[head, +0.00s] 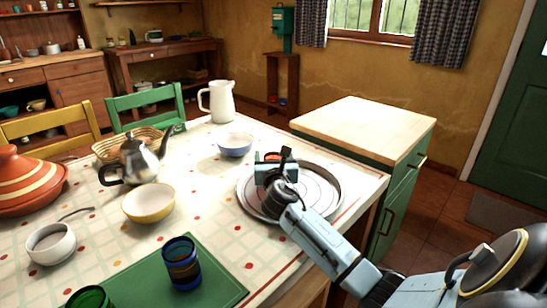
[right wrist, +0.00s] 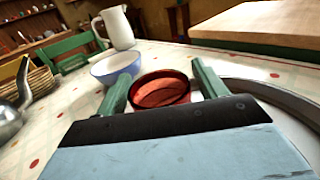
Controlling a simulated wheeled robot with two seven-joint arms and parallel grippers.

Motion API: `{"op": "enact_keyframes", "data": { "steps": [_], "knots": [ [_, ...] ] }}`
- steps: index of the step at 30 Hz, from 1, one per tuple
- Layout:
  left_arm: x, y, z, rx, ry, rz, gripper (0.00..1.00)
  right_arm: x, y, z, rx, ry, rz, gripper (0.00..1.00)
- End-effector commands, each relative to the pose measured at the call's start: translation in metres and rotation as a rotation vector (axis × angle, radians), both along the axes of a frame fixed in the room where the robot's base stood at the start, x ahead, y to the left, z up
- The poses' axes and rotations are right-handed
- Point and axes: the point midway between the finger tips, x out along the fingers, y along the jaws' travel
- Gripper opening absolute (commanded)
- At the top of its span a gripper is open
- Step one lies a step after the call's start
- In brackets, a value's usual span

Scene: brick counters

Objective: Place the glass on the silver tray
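The silver tray (head: 331,203) is a round, shallow metal dish near the right end of the table; part of its rim shows in the right wrist view (right wrist: 296,124). My right gripper (head: 272,157) is over the tray's far left part. My left gripper is not in view.
A blue-and-white bowl (head: 235,145) and a white jug (head: 218,102) stand behind the tray. A kettle (head: 139,160), a yellow bowl (head: 148,203) and a blue glass (head: 181,264) on a green mat (head: 222,284) are to the left. A wood-topped counter (head: 365,128) stands at right.

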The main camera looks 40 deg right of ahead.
Motion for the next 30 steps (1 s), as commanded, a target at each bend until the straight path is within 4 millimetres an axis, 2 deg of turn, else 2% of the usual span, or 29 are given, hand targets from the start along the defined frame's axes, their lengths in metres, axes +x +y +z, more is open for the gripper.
{"op": "enact_keyframes", "data": {
  "steps": [9,14,21,30],
  "knots": [
    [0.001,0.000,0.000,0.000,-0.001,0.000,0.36,-0.004,0.004,0.004,0.000,0.000,0.002,0.71],
    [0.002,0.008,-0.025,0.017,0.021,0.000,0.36,-0.023,0.017,0.004,0.002,0.001,0.002,0.71],
    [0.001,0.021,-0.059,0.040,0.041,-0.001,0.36,-0.061,0.046,0.004,0.003,0.002,0.002,0.71],
    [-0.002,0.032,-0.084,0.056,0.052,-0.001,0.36,-0.093,0.069,0.003,0.002,-0.001,0.001,0.71]
  ]
}}
